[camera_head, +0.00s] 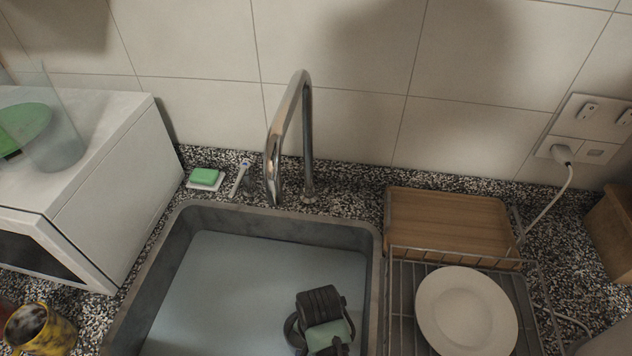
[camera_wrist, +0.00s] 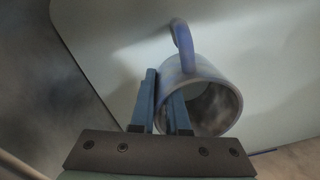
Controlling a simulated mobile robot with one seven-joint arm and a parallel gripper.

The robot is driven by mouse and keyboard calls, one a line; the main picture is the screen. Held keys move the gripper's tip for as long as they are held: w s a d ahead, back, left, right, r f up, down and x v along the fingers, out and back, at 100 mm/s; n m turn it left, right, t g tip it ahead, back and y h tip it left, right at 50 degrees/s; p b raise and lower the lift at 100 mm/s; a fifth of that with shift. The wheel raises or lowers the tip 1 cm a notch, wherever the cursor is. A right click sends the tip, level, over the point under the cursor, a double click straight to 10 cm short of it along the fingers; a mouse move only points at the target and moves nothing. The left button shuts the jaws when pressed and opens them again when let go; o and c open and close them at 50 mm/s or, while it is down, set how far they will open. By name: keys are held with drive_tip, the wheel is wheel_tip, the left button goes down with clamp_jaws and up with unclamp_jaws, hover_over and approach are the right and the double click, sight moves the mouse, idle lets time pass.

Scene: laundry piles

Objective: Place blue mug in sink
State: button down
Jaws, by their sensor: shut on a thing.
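The blue mug (camera_wrist: 212,72) shows in the wrist view, tilted, with its handle at the top and its open mouth facing the camera. My gripper (camera_wrist: 164,84) is shut on its rim wall, one finger outside and one inside the mouth. In the head view my dark wrist hangs over the sink (camera_head: 373,250) at the bottom centre. The fingers and mug are hidden there. Behind the mug is the pale basin floor; I cannot tell whether the mug touches it.
A metal faucet (camera_head: 300,90) arches at the sink's back edge. A green sponge (camera_head: 204,175) lies behind the left corner. A rack with a white plate (camera_head: 466,312) and wooden board (camera_head: 448,225) stands right. A white appliance (camera_head: 120,190) and yellow mug (camera_head: 55,335) are left.

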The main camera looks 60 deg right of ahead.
drive_tip(key=shift+f, duration=1.2)
drive_tip(key=shift+f, duration=0.1)
drive_tip(key=c, duration=0.9)
unclamp_jaws()
wheel_tip(320, 180, up, 12)
drive_tip(key=shift+s+r+p, duration=0.1)
drive_tip(key=shift+p, duration=0.35)
